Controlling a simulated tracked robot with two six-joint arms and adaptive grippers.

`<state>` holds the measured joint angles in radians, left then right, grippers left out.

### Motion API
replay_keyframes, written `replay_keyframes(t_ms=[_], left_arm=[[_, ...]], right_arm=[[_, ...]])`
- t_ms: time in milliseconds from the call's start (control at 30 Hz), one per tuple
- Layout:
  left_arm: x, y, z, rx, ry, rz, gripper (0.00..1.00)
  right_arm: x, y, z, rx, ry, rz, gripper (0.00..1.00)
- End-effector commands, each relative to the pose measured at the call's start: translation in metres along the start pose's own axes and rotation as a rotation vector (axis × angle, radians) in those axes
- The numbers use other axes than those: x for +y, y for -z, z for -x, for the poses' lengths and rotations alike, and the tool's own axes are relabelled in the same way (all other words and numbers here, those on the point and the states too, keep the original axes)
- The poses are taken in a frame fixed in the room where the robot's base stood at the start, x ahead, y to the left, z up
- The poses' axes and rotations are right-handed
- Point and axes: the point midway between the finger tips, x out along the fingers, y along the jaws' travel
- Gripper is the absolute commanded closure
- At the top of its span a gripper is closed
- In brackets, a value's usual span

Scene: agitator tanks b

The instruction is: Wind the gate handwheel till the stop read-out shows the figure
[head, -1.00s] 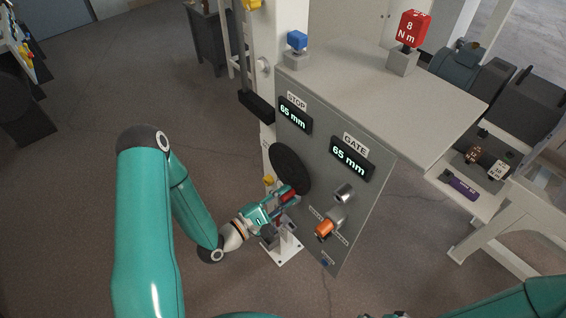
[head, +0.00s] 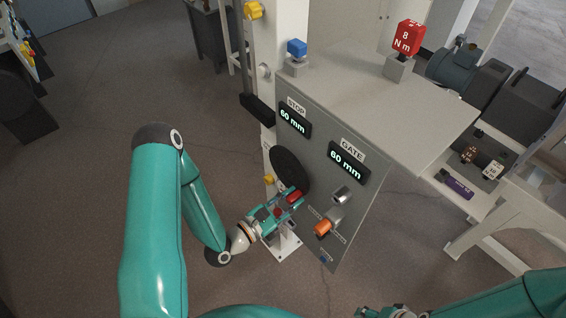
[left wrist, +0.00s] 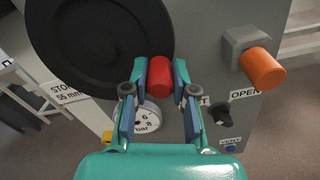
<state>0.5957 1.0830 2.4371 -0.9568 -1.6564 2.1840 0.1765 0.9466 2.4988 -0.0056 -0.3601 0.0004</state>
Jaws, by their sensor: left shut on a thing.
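The gate handwheel is a black disc (head: 289,166) on the side of the grey panel; it fills the upper left of the left wrist view (left wrist: 90,40). Its red handle (left wrist: 159,77) sits between the fingers of my left gripper (left wrist: 159,97), which is shut on it. In the head view the left gripper (head: 288,203) is at the wheel's lower edge. The stop read-out (head: 294,118) shows 60 mm and the gate read-out (head: 346,163) also shows 60 mm. A label reading STOP 55 mm (left wrist: 67,92) shows in the left wrist view. My right gripper (head: 385,313) is barely in view at the bottom edge.
A pressure gauge (left wrist: 147,115) sits below the handle. A red block marked 8 N m (head: 408,37) stands on the cabinet top. Floor left of the panel is open.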

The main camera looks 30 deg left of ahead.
Motion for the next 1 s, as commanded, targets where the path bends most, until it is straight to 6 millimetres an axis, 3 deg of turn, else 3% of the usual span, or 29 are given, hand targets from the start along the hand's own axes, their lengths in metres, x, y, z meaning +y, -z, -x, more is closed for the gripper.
replay_keyframes(t_ms=[400,733,1000], left_arm=[[-0.004,-0.005,0.0,-0.002,0.011,0.053,1.0],[-0.003,-0.026,0.0,0.0,0.011,0.351,1.0],[-0.003,-0.03,0.0,-0.002,0.011,0.453,1.0]], right_arm=[[-0.001,0.0,0.004,0.0,0.0,0.0,0.42],[-0.01,0.0,0.028,0.0,0.0,0.0,0.42],[-0.009,0.0,0.024,0.0,0.0,0.0,0.42]])
